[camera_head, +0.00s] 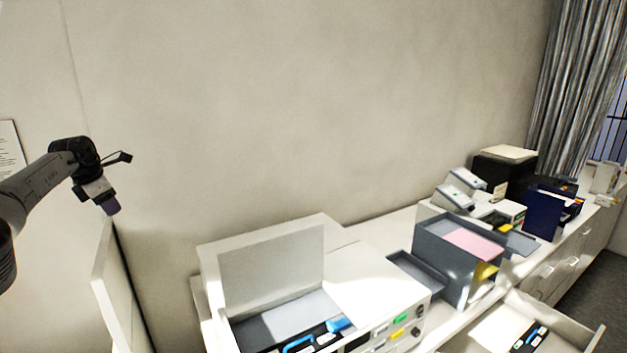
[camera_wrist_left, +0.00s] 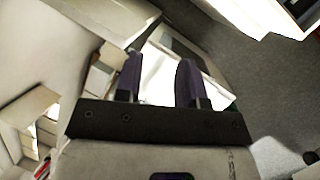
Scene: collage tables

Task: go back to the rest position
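My left gripper (camera_head: 111,208) is raised in front of the wall at the left of the head view, above a white upright panel. It points downward. In the left wrist view its two purple fingers (camera_wrist_left: 160,80) stand apart with nothing between them, so it is open and empty. My right gripper is in neither view.
A white panel (camera_head: 108,280) stands below the left gripper. A white box with a raised lid (camera_head: 270,270), a grey organizer (camera_head: 450,262), a black box (camera_head: 505,168) and an open drawer (camera_head: 500,332) line the counter. The air before the wall is clear.

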